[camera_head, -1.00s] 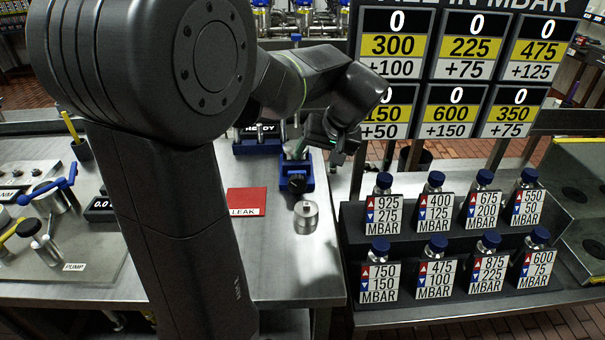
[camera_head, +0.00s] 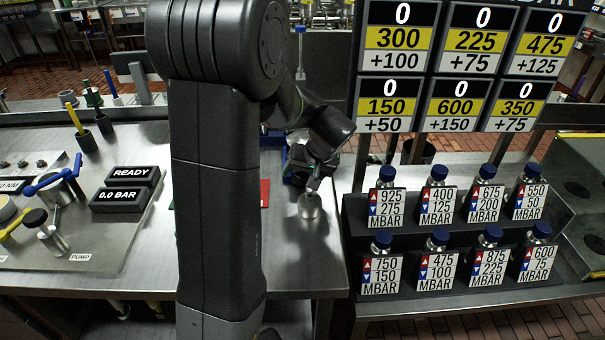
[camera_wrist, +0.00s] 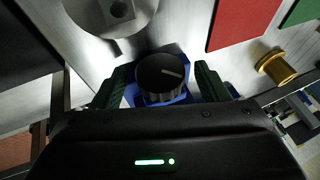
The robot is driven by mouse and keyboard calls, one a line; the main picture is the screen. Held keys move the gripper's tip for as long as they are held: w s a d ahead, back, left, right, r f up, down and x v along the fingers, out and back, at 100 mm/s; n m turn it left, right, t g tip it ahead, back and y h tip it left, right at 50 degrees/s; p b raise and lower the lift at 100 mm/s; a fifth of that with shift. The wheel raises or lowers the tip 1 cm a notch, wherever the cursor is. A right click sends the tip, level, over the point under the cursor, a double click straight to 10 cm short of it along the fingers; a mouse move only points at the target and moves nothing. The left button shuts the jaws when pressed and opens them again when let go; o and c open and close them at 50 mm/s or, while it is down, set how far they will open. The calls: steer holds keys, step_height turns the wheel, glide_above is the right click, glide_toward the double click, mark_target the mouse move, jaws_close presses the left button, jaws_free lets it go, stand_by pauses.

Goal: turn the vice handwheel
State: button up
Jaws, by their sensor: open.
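The vice handwheel (camera_wrist: 160,76) is a round black ribbed knob with a white mark, on a blue vice (camera_wrist: 181,98), in the wrist view. My gripper (camera_wrist: 157,84) is open, with one green finger on each side of the handwheel. I cannot tell whether the fingers touch it. In the head view my gripper (camera_head: 312,178) is low at the vice, just behind a silver cylinder. My arm and gripper hide most of the vice and the handwheel there.
The silver cylinder (camera_head: 310,206) stands close in front of the gripper. A red mat (camera_wrist: 238,22) and a brass fitting (camera_wrist: 278,68) lie near the vice. A rack of blue-capped bottles (camera_head: 436,205) stands to the right, the pump panel (camera_head: 75,225) to the left.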

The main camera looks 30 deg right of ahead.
steer(key=c, duration=1)
steer(key=shift+d+f+t+y+b, duration=0.1)
steer(key=shift+f+t+y+b, duration=0.3)
steer(key=shift+b, duration=0.75)
steer(key=shift+r+y+b, duration=0.3)
steer(key=shift+y+b, duration=0.05)
steer(key=shift+y, duration=0.15)
steer(key=o, duration=1)
steer(key=shift+s, duration=0.1)
steer(key=v, duration=1.4)
